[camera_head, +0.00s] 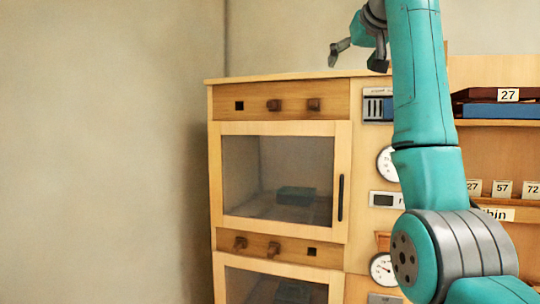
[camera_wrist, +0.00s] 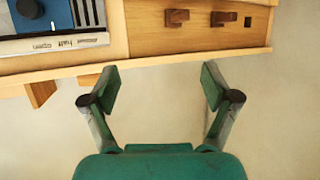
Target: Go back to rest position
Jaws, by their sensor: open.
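My gripper (camera_head: 357,58) is raised above the top edge of the wooden cabinet (camera_head: 226,106) in the head view, at the upper middle. Its two fingers are spread apart. In the wrist view my gripper (camera_wrist: 158,90) is open, with nothing between the fingertips; past them lie a pale wall and the cabinet's edge. My teal arm stands upright at the right of the head view and hides part of the cabinet front.
The upper glass door (camera_head: 265,222) is shut, with a dark box (camera_head: 296,196) behind it. A lower door (camera_head: 233,284) is partly in view. Shelves at right hold a blue item (camera_head: 500,111) and number cards (camera_head: 502,189). The left side shows bare wall.

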